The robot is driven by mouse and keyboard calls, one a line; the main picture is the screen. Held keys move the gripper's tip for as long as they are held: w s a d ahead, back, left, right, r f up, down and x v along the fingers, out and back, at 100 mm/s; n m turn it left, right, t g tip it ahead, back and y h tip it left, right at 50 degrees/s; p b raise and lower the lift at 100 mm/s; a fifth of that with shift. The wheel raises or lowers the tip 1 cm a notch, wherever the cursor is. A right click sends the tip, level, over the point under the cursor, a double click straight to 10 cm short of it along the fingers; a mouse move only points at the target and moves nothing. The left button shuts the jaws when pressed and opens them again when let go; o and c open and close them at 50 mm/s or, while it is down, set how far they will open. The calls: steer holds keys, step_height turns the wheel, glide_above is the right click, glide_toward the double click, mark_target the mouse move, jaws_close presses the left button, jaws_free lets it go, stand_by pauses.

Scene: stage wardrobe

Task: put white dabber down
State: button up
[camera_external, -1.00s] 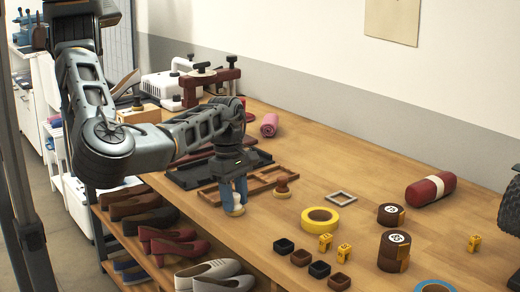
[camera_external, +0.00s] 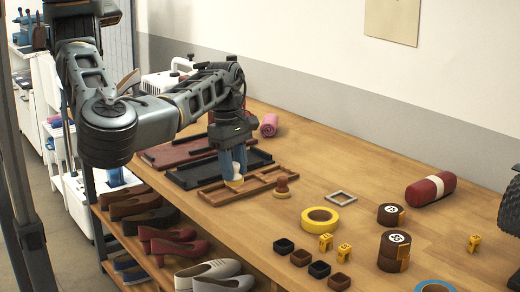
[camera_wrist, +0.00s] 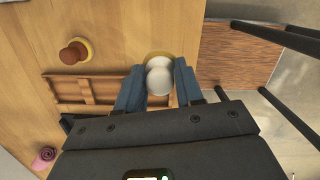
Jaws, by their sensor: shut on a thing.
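My gripper (camera_external: 233,176) points down over the workbench, its blue fingers shut on the white dabber (camera_external: 235,185). In the wrist view the dabber's white top (camera_wrist: 159,78) sits between the two fingers, with a yellowish rim behind it. The dabber is at the front side of a brown wooden compartment tray (camera_external: 262,186). I cannot tell whether it touches the tray or the bench. A brown dabber (camera_external: 281,186) stands at the tray's right end; it also shows in the wrist view (camera_wrist: 74,53).
A black tray (camera_external: 190,181) lies behind the brown one. Yellow tape (camera_external: 320,219), a grey square frame (camera_external: 341,198) and several small dark cups (camera_external: 300,257) lie to the right. Shoes fill the shelf below the bench's front edge.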

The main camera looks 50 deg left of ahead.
steer(key=shift+d+r, duration=0.1)
steer(key=shift+r, duration=0.45)
steer(key=shift+d+r, duration=0.25)
steer(key=s+d+r+n+b, duration=0.2)
steer(key=d+n, duration=0.2)
steer(key=d, duration=0.2)
steer(key=shift+t, duration=0.3)
steer(key=w+a+f, duration=0.2)
steer(key=w, duration=0.1)
steer(key=w+a+f+p, duration=0.1)
steer(key=w+a+f, duration=0.1)
steer(key=w, duration=0.1)
steer(key=w+a+f, duration=0.2)
steer(key=w+f, duration=0.1)
steer(key=shift+w+a+f, duration=0.1)
steer(key=shift+w+a, duration=0.05)
steer(key=shift+a, duration=0.2)
steer(key=shift+f+p, duration=0.3)
steer(key=shift+f, duration=1.8)
steer(key=shift+f, duration=0.15)
steer(key=o, duration=1.1)
